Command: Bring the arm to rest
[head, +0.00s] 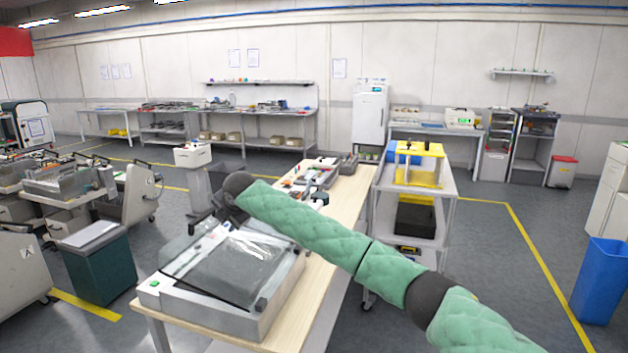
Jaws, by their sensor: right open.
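My right arm in its green quilted sleeve comes in from the lower right and reaches left across the wooden table (334,222). My right gripper (203,221) is at its far end, dark and small, beside the back left of the clear-lidded machine (226,312). It is open, and I see nothing held in it. The arm passes in front of the machine's back right corner and part of the table. I cannot tell whether the gripper touches the lid. My left gripper is not in view.
Parts trays (312,172) lie on the table's far end. A white trolley (448,190) with a yellow fixture (418,178) stands right of the table. Feeder trolleys (68,184) and a dark green bin (100,268) stand left. A blue bin (600,283) is at right; floor before it is clear.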

